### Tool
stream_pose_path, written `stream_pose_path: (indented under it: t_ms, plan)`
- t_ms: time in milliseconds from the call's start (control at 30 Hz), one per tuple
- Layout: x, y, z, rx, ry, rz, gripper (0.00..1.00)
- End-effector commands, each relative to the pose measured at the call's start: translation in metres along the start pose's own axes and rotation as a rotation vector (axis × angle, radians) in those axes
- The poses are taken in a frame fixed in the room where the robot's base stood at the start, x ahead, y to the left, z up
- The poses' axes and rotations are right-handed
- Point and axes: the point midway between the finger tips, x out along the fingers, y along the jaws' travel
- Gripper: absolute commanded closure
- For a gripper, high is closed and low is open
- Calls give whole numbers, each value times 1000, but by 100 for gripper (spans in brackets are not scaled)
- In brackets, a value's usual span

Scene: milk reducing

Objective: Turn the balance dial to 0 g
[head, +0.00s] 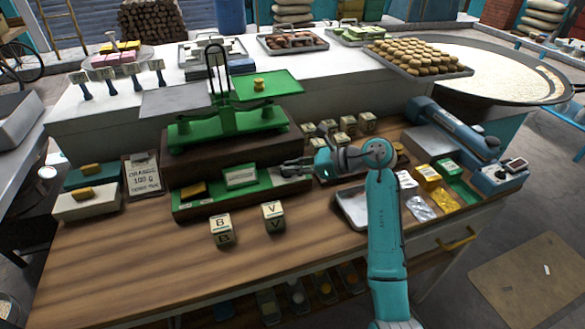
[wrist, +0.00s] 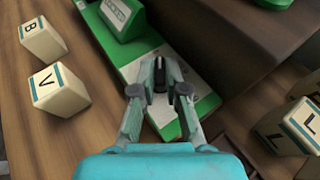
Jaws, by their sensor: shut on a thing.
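My gripper (head: 297,168) reaches in from the right over the right end of a low green-and-white panel (head: 212,205) in front of the balance. In the wrist view my gripper (wrist: 160,76) is shut on a small dark dial knob (wrist: 160,87) at the white end of that panel; the fingers hide most of it and I cannot read its setting. The green balance (head: 225,130) stands on a dark block behind, with a grey plate at left and a green plate at right. A small brass object (head: 259,84) sits on the green plate.
Blocks marked B (head: 221,230) and V (head: 273,217) stand in front of the panel. Several lettered blocks (head: 340,128) stand right of the balance. A card reading "ORANGE 100 g" (head: 142,175) stands at left. A metal tray (head: 352,207) lies at right. The front tabletop is clear.

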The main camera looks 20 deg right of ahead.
Motion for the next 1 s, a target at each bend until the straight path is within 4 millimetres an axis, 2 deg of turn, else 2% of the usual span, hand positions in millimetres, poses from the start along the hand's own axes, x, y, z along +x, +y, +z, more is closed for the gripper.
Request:
stream_pose_path:
  t_ms: [300,667,700,800,1000]
  plan:
    - [0,-2,0,-30,1,75,100]
    - [0,-2,0,-32,1,78,100]
    - [0,-2,0,-32,1,78,85]
    - [0,-2,0,-32,1,78,62]
    - [0,-2,0,-32,1,78,62]
